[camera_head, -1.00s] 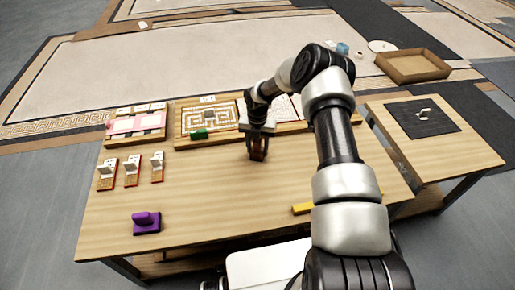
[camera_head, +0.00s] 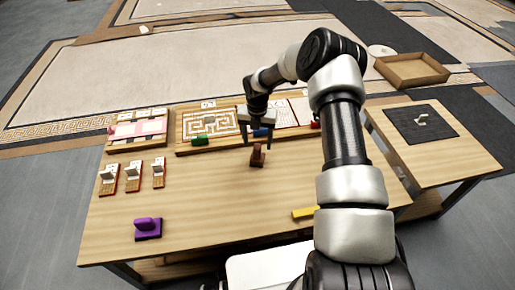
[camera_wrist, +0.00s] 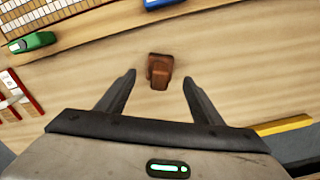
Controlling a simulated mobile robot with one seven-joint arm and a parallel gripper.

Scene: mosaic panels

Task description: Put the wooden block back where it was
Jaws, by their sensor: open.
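The wooden block (camera_head: 257,155) is small, dark reddish-brown and stepped, and stands on the light wood table (camera_head: 215,220) near its middle. In the wrist view the block (camera_wrist: 160,71) lies just ahead of the fingertips, centred between them. My gripper (camera_head: 257,147) is open, above the block and apart from it. In the wrist view both fingers of the gripper (camera_wrist: 158,78) are spread with nothing between them. I cannot tell the exact height of the fingertips over the table.
Several small card stands (camera_head: 133,176) and a purple block (camera_head: 148,228) are at the left. A yellow bar (camera_head: 304,212) lies near my arm. A side table (camera_head: 455,155) holds a black mat (camera_head: 400,118).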

